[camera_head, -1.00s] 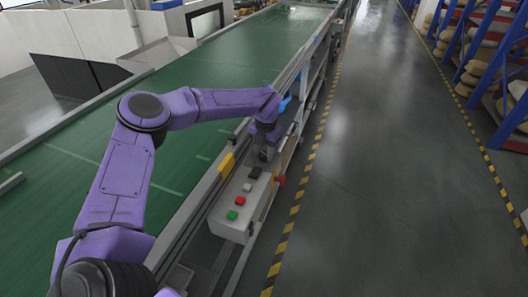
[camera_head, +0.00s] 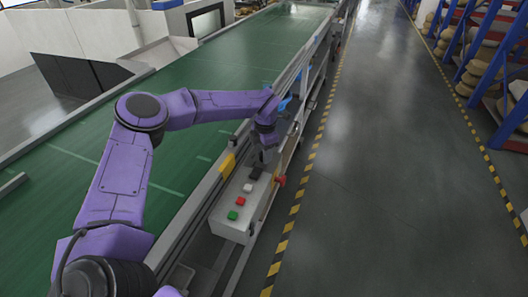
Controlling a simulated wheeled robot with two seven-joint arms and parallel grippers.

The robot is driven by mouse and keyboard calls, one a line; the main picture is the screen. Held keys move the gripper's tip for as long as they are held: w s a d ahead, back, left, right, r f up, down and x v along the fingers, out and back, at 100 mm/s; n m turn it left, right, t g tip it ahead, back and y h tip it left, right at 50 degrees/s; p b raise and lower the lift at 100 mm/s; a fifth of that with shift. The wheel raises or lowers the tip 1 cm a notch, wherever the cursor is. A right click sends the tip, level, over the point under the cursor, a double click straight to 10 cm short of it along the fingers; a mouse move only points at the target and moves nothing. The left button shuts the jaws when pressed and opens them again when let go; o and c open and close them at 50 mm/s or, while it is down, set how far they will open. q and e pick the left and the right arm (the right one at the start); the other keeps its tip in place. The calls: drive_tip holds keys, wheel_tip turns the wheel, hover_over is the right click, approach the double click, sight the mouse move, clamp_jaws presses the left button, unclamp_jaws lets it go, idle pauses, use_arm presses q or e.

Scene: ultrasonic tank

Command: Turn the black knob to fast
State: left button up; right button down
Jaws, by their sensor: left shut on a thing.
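The control box (camera_head: 231,228) is a pale grey panel on the side of the conveyor. Its top carries a green button (camera_head: 232,215), a red button (camera_head: 240,201), a white button (camera_head: 248,188) and a dark piece (camera_head: 256,173) at its far end. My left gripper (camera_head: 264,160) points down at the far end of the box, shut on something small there. The black knob cannot be made out clearly; the gripper covers that spot. The fast mark cannot be read. My right gripper does not show.
The green conveyor belt (camera_head: 215,75) runs along the left. A red knob-like part (camera_head: 280,181) sticks out of the box's right side. A yellow block (camera_head: 228,166) sits on the conveyor rail. The grey floor aisle (camera_head: 385,170) on the right is clear.

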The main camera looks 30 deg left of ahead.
use_arm(q)
drive_tip(key=shift+w+r, duration=0.15)
drive_tip(key=o, duration=1)
wheel_tip(320, 180, up, 10)
drive_tip(key=shift+d+r+b, duration=0.15)
drive_tip(key=shift+b, duration=0.85)
